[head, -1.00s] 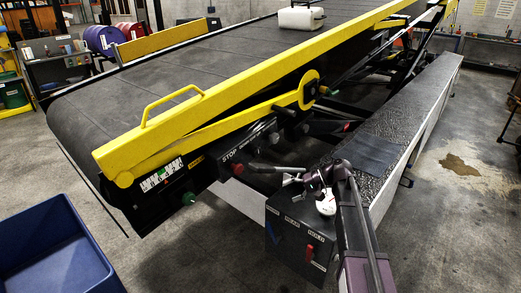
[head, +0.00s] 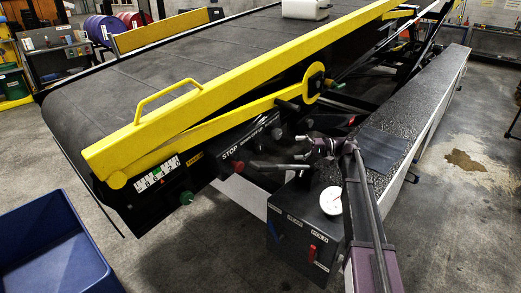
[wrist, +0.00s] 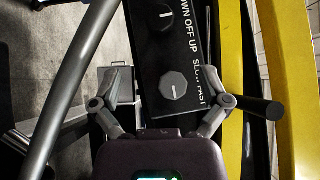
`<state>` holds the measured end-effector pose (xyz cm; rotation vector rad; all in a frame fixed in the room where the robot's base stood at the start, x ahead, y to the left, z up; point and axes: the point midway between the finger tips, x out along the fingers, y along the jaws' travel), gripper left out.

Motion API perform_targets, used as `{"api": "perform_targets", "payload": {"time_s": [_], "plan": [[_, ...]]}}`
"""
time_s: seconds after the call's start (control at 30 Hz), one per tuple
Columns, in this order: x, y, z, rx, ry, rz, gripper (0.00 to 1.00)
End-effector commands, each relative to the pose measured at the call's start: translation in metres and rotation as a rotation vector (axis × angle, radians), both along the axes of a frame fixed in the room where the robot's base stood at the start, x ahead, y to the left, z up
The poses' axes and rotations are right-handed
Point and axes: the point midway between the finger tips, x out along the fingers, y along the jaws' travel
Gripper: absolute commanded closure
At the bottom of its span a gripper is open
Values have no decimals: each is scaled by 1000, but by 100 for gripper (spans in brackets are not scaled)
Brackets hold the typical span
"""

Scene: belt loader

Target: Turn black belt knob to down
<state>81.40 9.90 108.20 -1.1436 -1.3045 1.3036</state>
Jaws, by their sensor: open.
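The control panel (wrist: 183,50) runs up the middle of the wrist view, with the labels DOWN OFF UP and SLOW FAST. The black belt knob (wrist: 166,16) is at the panel's top, beside DOWN OFF UP, with a short white mark. A grey faceted knob (wrist: 173,86) sits below it, beside SLOW FAST. My gripper (wrist: 167,98) is open and empty, its fingers spread either side of the grey knob, with the black knob farther ahead. In the head view, my gripper (head: 328,146) is right of the dark panel (head: 254,136); the knobs are too small to tell apart there.
A yellow rail (head: 230,85) runs above the panel. A red STOP button (head: 238,166) and a green button (head: 187,198) are on the loader's near side. A blue bin (head: 50,250) is lower left.

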Motion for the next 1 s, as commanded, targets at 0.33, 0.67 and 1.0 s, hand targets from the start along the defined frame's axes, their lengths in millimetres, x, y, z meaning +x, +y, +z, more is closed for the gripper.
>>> {"api": "perform_targets", "payload": {"time_s": [0.33, 0.67, 1.0], "plan": [[-3, 18, 0, -1, 0, 0, 4], [-9, 64, 0, -1, 0, -1, 4], [-15, 112, 0, -1, 0, -2, 4]]}}
